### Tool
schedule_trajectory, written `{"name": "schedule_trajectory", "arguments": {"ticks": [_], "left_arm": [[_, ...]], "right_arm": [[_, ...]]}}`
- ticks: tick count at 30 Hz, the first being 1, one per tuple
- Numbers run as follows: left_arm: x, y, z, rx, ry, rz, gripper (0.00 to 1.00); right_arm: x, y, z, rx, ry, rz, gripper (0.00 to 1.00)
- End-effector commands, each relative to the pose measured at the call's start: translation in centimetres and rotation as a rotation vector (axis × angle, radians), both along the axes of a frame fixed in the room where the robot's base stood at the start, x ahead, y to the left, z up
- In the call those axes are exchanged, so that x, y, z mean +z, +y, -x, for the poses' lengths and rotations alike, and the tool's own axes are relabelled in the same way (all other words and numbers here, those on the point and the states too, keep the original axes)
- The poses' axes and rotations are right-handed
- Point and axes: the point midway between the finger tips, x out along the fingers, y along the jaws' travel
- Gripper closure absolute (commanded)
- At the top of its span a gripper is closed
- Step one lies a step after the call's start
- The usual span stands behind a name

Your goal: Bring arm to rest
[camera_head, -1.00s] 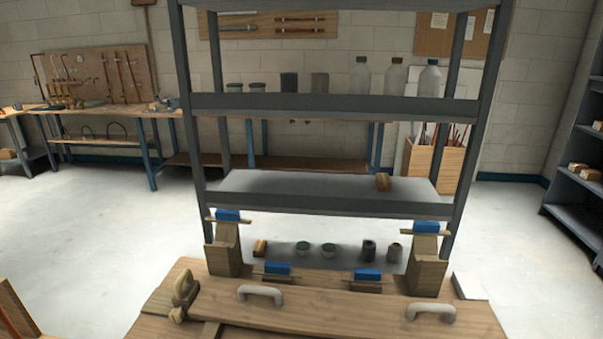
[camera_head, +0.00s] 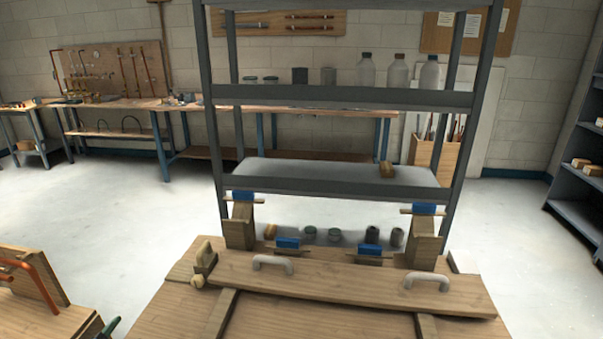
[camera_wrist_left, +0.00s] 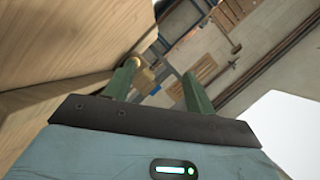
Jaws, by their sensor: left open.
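My left gripper (camera_wrist_left: 160,73) shows in the wrist view with its two green fingers apart and nothing between them. A wooden surface fills the left of that view close beside the fingers, and a round tan knob (camera_wrist_left: 146,77) shows just behind the left fingertip. In the head view only a small green and dark tip (camera_head: 110,326), which looks like part of my left gripper, shows at the bottom left edge. My right gripper is in neither view.
A wooden workbench (camera_head: 170,318) with a board bearing two grey handles (camera_head: 272,264) lies in front. Blue clamps (camera_head: 288,243) sit along its back. A grey shelf rack (camera_head: 340,188) stands behind it. A bench with copper pipe (camera_head: 42,282) is at lower left. Open floor lies left (camera_head: 110,215).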

Motion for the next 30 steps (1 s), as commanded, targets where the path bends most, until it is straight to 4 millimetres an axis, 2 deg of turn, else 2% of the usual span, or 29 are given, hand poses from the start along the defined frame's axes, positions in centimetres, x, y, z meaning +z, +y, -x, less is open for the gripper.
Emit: {"name": "schedule_trajectory", "arguments": {"ticks": [1, 6, 15, 18, 23, 26, 30], "left_arm": [[0.8, 1.3, -0.1, -0.010, 0.001, -0.051, 0.45], [3.4, 4.7, -0.6, -0.038, 0.000, -0.190, 0.45], [7.6, 8.6, -1.5, -0.073, 0.001, -0.374, 0.45], [4.0, 7.5, 0.6, -0.104, 0.064, -0.319, 0.45], [-0.5, 6.1, 3.9, -0.152, 0.156, -0.246, 0.45], [-3.6, 5.0, 6.8, -0.183, 0.227, -0.187, 0.45], [-8.4, 3.1, 12.4, -0.225, 0.349, -0.079, 0.45]], "right_arm": [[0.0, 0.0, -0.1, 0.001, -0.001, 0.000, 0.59], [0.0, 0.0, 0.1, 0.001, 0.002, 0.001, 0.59], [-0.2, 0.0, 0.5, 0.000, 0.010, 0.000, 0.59], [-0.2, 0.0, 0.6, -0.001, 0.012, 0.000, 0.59], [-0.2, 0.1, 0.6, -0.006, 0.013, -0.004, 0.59], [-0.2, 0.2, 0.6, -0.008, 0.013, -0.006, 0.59], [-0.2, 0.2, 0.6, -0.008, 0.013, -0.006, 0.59]]}}
